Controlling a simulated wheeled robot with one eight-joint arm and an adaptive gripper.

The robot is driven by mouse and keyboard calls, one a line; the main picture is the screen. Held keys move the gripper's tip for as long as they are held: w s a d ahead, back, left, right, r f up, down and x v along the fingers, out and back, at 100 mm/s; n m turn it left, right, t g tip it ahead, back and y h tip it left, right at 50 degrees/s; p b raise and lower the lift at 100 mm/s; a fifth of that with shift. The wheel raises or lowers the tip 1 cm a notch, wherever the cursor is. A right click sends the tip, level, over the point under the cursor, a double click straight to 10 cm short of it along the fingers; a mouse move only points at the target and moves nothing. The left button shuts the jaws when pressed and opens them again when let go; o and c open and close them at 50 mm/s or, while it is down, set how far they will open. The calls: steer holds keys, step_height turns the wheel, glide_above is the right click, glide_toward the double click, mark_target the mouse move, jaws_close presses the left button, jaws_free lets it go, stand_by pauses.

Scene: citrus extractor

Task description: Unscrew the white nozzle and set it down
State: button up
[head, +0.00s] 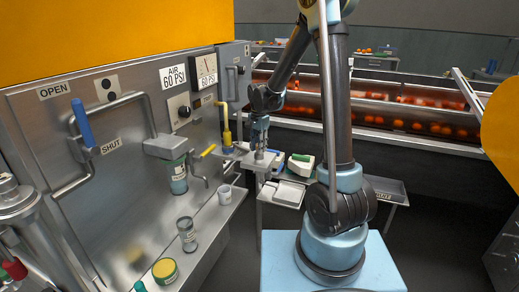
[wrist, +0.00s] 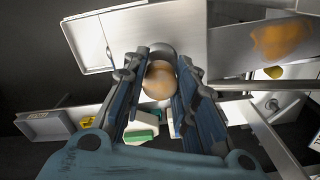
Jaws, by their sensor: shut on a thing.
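My gripper (head: 259,149) is at the small metal stand beyond the right end of the steel panel in the head view. In the wrist view its two blue fingers (wrist: 160,82) are closed on both sides of a rounded cream-tan piece (wrist: 158,80). This piece may be the white nozzle, but its shape is partly hidden by the fingers. A grey cylindrical end (wrist: 160,48) shows just past it. I cannot tell whether the piece is still threaded onto anything. In the head view the fingers hide it.
A white and green container (head: 300,165) and a pale tray (head: 289,193) are right of my gripper. Fruit rollers run behind.

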steer(key=shift+r, duration=1.85)
